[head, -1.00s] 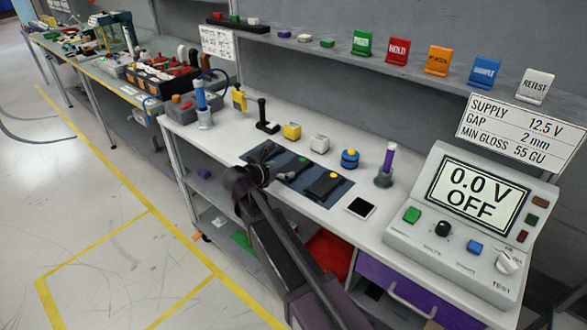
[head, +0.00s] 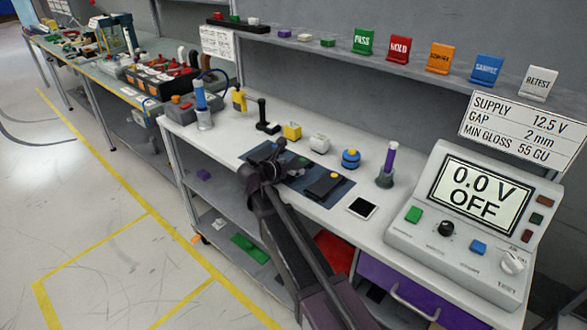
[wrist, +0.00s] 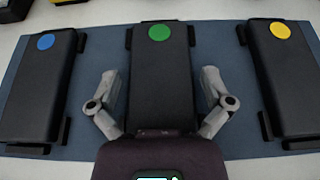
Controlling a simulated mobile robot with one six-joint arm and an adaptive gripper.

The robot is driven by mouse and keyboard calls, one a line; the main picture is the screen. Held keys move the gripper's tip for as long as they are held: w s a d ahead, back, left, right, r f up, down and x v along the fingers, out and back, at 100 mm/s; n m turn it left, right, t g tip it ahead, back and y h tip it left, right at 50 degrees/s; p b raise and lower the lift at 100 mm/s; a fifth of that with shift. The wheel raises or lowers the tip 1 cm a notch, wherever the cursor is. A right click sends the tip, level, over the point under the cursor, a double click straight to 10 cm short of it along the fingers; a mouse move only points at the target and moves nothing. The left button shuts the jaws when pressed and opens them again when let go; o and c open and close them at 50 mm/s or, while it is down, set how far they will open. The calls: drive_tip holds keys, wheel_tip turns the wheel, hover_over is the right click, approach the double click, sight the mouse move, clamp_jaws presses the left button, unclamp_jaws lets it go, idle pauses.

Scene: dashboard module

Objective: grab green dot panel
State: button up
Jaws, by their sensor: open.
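The green dot panel (wrist: 160,80) is a black block with a green dot near its far end, in the middle of the wrist view. It lies on a dark blue mat (wrist: 218,40) between a blue-dot panel (wrist: 42,85) on the left and a yellow-dot panel (wrist: 282,75) on the right. My gripper (wrist: 160,98) is open, with one finger on each side of the green dot panel's near part. In the head view my gripper (head: 285,172) is over the mat and hides much of the green dot panel.
Small black stops stand on the mat beside the panels. A power supply (head: 478,220) reading 0.0 V OFF stands at the right.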

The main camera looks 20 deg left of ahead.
sight(292, 168)
drive_tip(key=c, duration=1)
drive_tip(key=shift+o, duration=0.2)
drive_tip(key=shift+r, duration=0.15)
wheel_tip(292, 168, up, 3)
drive_tip(key=p, duration=0.3)
drive_tip(key=shift+r, duration=0.1)
drive_tip(key=shift+s+d+r+p, duration=0.15)
drive_tip(key=shift+s+r+p, duration=0.1)
drive_tip(key=shift+p, duration=0.25)
drive_tip(key=s+d, duration=0.2)
drive_tip(key=s, duration=0.2)
drive_tip(key=s+d, duration=0.3)
drive_tip(key=s, duration=0.2)
drive_tip(key=s+d+r+p, duration=0.1)
drive_tip(key=s+d, duration=0.2)
drive_tip(key=s, duration=0.1)
drive_tip(key=shift+s, duration=0.15)
